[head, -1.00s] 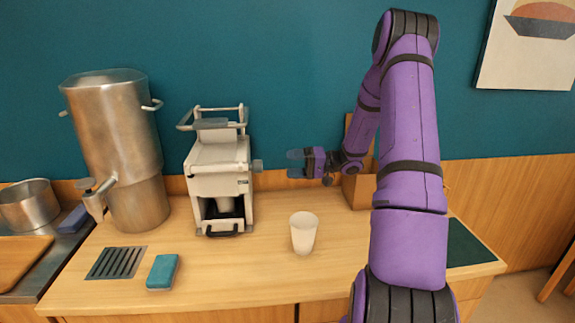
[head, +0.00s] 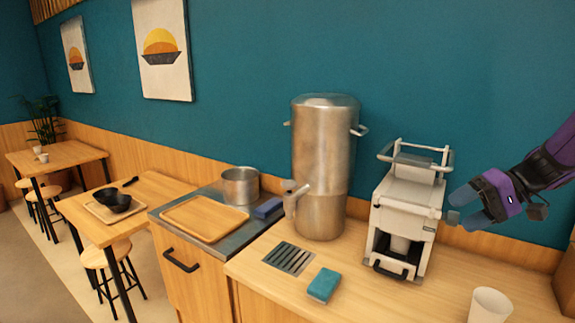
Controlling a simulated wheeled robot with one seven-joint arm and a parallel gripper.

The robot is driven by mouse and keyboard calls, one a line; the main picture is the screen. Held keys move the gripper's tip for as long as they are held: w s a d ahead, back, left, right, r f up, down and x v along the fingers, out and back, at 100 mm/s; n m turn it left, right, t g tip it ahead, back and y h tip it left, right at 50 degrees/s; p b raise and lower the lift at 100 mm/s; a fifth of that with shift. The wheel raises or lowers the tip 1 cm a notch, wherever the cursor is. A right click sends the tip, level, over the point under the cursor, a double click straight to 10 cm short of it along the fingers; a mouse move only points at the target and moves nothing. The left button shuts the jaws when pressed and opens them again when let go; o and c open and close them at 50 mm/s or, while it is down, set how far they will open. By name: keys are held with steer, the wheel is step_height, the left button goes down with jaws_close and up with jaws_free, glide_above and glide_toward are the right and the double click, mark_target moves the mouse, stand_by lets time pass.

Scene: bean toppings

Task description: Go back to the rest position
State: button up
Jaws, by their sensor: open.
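My gripper (head: 462,206) is at the right of the head view, just right of the white machine (head: 407,207) and at the height of its upper body. Its grey fingers are apart with nothing between them. Whether a fingertip touches the machine's side I cannot tell. My purple arm reaches in from the right edge, and most of it is out of view.
A white cup (head: 490,305) stands on the wooden counter below my gripper. A steel dispenser (head: 322,165), a blue sponge (head: 324,284), a drain grate (head: 289,257), a steel pot (head: 240,186) and a wooden tray (head: 204,218) lie leftward. Tables and stools stand far left.

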steer(key=s+a+r+t+h, duration=0.1)
steer(key=s+a+r+h, duration=0.1)
steer(key=s, duration=0.5)
steer(key=s+a+r+t+h, duration=0.1)
steer(key=s+a+r+h, duration=0.2)
steer(key=s, duration=0.4)
steer(key=s+a+r+t+h, duration=0.1)
steer(key=s+a+r+h, duration=0.1)
steer(key=s+r+h, duration=0.3)
steer(key=shift+s+a+n+t+h, duration=0.3)
steer(key=shift+s+a+n+t, duration=0.1)
steer(key=shift+s, duration=0.75)
